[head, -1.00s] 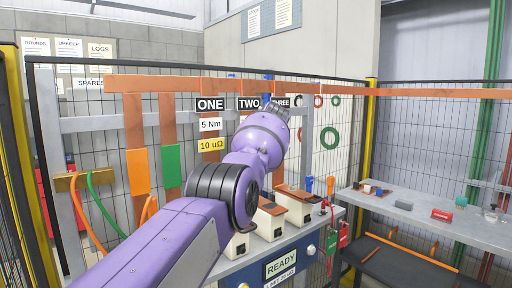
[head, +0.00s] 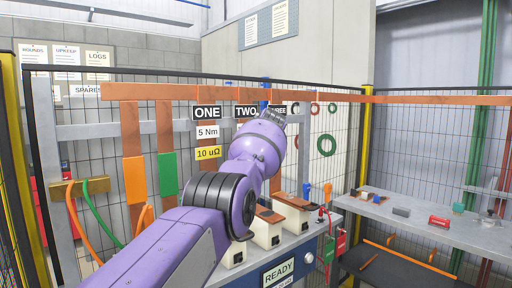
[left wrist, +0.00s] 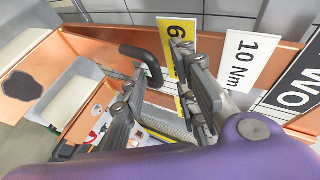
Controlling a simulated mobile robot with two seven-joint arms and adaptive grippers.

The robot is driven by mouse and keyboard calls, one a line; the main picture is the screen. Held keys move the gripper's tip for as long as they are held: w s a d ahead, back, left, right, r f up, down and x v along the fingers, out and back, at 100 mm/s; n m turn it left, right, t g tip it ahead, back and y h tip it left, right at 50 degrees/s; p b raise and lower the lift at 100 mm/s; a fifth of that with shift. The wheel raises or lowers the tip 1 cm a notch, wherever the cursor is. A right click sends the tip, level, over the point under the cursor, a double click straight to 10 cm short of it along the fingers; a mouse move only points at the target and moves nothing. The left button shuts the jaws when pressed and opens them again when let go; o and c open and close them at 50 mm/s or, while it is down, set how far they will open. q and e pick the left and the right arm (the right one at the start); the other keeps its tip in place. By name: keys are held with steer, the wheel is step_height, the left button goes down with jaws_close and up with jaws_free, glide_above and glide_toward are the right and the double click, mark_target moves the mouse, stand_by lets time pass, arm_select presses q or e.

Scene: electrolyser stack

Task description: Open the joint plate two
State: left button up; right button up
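The TWO sign (head: 245,112) hangs on the copper busbar (head: 160,91) in the head view; my purple left arm (head: 258,145) hides much of what lies below and right of it. In the left wrist view, the copper plate (left wrist: 105,37) by the TWO sign (left wrist: 295,95) runs across the top. A black bent handle (left wrist: 142,56) stands out in front of the copper. My left gripper (left wrist: 165,62) has its two fingers apart, with the handle's end close to the left fingertip. I cannot tell whether they touch. My right gripper is in neither view.
A white 10 Nm tag (left wrist: 240,62) and a yellow tag (left wrist: 172,48) are close by the fingers. In the head view, small cream boxes (head: 265,232) stand on the bench above the READY sign (head: 278,270). A grey side table (head: 420,222) is at right.

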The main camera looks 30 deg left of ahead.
arm_select(q)
steer(key=v, duration=1.2)
steer(key=shift+d+r, duration=0.1)
